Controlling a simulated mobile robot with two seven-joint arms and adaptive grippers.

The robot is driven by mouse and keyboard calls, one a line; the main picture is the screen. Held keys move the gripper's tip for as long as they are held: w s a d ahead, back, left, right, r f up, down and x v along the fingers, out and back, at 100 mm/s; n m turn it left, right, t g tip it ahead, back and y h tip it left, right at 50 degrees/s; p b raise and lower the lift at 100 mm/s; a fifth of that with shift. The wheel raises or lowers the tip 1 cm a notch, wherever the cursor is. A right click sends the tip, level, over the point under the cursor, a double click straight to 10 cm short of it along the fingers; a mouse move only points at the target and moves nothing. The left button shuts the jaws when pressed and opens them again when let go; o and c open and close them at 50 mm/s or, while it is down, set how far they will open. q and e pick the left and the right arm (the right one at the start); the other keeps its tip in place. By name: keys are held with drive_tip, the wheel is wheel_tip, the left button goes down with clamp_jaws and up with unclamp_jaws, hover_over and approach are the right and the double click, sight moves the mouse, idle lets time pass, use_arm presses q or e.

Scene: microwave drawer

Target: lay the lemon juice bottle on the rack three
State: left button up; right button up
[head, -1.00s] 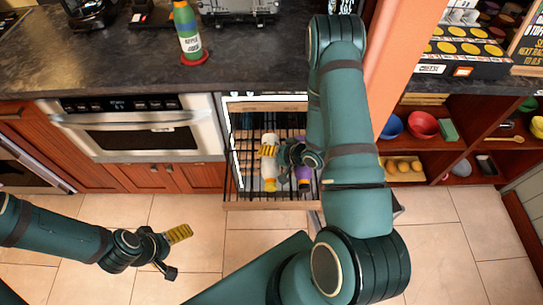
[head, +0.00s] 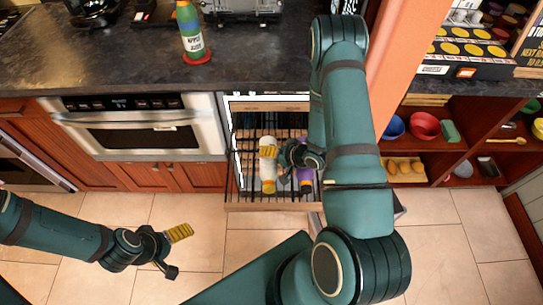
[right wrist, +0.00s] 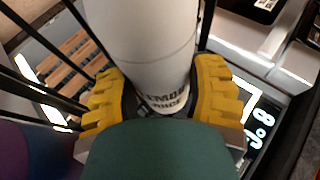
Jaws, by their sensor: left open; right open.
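In the right wrist view the white bottle (right wrist: 145,45) has partly hidden lettering and stands between the yellow finger pads. My right gripper (right wrist: 158,92) is open around the bottle; whether the pads touch it is not clear. In the head view the right gripper (head: 268,152) is at the bottle's upper part. My left gripper (head: 176,252) is open and empty above the floor at the lower left.
A purple bottle (head: 305,178) is in the drawer just right of the lemon juice bottle. An apple juice bottle (head: 190,35) stands on the dark counter (head: 130,55). The oven (head: 145,128) is left of the drawer, open shelves (head: 450,108) right. The drawer's left side looks free.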

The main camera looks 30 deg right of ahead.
use_arm(q)
drive_tip(key=shift+w+d, duration=0.1)
drive_tip(key=shift+d, duration=0.05)
use_arm(e)
drive_tip(key=shift+o, duration=0.5)
drive_tip(key=v, duration=0.7)
drive_tip(key=shift+s+d+r, duration=0.1)
drive_tip(key=shift+s+d, duration=0.1)
drive_tip(key=shift+s, duration=0.05)
drive_tip(key=shift+a, duration=0.1)
